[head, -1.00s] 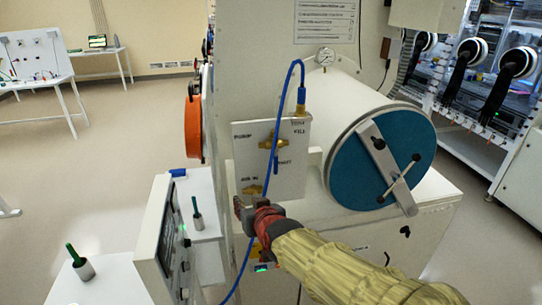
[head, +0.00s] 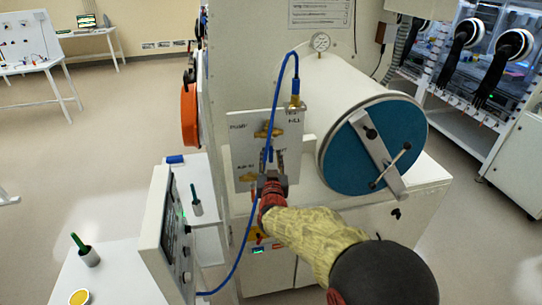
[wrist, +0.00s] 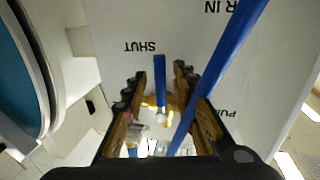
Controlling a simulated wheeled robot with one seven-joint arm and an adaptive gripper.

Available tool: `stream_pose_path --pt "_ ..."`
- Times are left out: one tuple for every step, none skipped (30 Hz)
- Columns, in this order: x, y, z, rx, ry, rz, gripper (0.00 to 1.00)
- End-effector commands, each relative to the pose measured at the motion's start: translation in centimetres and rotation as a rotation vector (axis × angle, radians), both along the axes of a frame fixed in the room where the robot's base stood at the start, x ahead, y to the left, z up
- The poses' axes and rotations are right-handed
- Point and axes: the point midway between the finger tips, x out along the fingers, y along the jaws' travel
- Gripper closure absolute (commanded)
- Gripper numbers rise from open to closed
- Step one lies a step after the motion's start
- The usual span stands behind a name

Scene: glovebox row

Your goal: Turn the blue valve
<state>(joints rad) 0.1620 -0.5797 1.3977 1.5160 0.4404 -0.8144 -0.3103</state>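The blue valve lever (wrist: 160,80) shows in the wrist view as a short flat blue bar beside the word SHUT, on the white panel (wrist: 120,22). Its lower end meets a brass and silver fitting. In the head view the panel (head: 243,158) carries brass fittings, and my gripper (head: 273,174) is at its lower middle, partly hiding the lever. In the wrist view my gripper (wrist: 160,92) is open, with a finger on each side of the lever and gaps on both sides. I cannot tell how deep the lever sits between the fingers.
A blue hose (wrist: 222,55) runs close by the right finger in the wrist view, and hangs down the panel in the head view (head: 240,245). A white cylinder chamber with a blue door (head: 352,155) stands right. A tilted control screen (head: 172,235) stands left.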

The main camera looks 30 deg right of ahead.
Motion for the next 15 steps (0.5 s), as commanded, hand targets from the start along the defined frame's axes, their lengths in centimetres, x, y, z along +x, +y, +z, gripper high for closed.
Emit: stream_pose_path --pt "0.5 -0.3 -0.1 0.000 0.001 0.000 0.72" --pt "0.8 -0.4 -0.1 0.001 0.002 0.000 0.72" --pt "1.1 -0.5 -0.1 0.000 0.001 0.000 0.72" --pt "1.2 -0.6 -0.1 0.000 0.001 0.000 0.72" --pt "1.4 -0.7 -0.1 0.000 0.001 0.000 0.72" --pt "1.5 -0.8 -0.1 0.000 0.001 0.000 0.72" --pt "1.6 -0.8 0.0 0.000 0.001 0.000 0.72" --pt "1.6 -0.8 0.0 0.000 0.001 0.001 0.72" --pt "1.7 -0.8 0.0 0.000 0.001 0.001 0.72" --pt "1.7 -0.8 0.0 0.000 0.001 0.001 0.72" --pt "1.7 -0.8 0.0 0.000 0.001 0.001 0.72" --pt "1.7 -0.8 0.0 0.000 0.001 0.001 0.72" --pt "1.7 -0.8 0.0 0.000 0.001 0.001 0.72" --pt "1.7 -0.8 0.0 0.000 0.001 0.001 0.72" --pt "1.7 -0.8 0.0 0.000 0.001 0.001 0.73"
